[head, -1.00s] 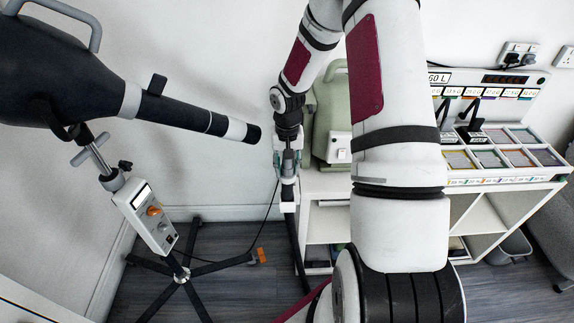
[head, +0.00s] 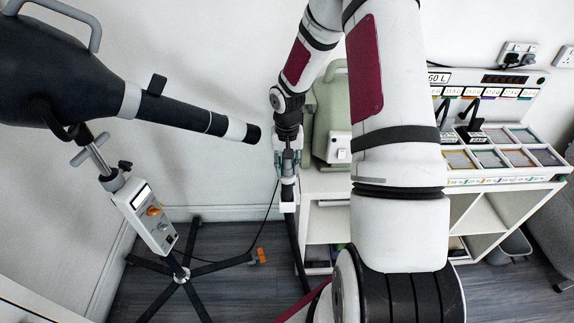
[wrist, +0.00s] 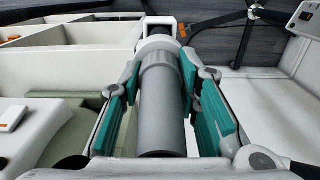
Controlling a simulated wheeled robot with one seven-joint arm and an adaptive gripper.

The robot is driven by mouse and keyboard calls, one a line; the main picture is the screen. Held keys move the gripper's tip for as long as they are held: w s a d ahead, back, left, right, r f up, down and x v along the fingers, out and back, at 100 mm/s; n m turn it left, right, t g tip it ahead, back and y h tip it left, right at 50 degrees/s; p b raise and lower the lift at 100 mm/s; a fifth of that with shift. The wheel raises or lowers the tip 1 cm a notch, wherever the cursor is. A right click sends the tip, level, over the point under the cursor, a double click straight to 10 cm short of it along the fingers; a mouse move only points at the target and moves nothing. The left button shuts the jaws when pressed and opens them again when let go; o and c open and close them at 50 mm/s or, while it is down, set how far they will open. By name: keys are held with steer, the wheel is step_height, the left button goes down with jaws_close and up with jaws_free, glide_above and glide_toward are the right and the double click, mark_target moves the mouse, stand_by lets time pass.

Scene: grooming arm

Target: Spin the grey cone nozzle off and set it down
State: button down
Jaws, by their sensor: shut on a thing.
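The grey nozzle (wrist: 162,105) is a smooth upright tube with a wider ring, seen along its length in the wrist view. A white collar (wrist: 158,42) is at its far end, with a dark pipe beyond. My gripper (wrist: 160,68) is shut on the nozzle, with a teal pad on each side. In the head view my gripper (head: 288,168) points down over the white collar (head: 288,195) on a dark upright pipe (head: 298,245). The nozzle is mostly hidden there by the fingers. I cannot tell whether nozzle and collar are still joined.
A black dryer barrel (head: 190,115) ends just left of my gripper. Its wheeled stand (head: 180,272) is on the floor at the left. A green machine (head: 326,115) stands close on the right, on a white shelf unit (head: 325,185). A rack of coloured trays (head: 500,150) is farther right.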

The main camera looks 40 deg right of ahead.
steer(key=n+p, duration=0.1)
steer(key=n, duration=0.3)
steer(key=shift+n, duration=0.3)
steer(key=shift+n, duration=0.4)
steer(key=n+p, duration=0.1)
steer(key=n, duration=0.2)
steer(key=shift+r+n, duration=0.1)
steer(key=shift+n, duration=1)
steer(key=n, duration=0.3)
steer(key=shift+p, duration=0.35)
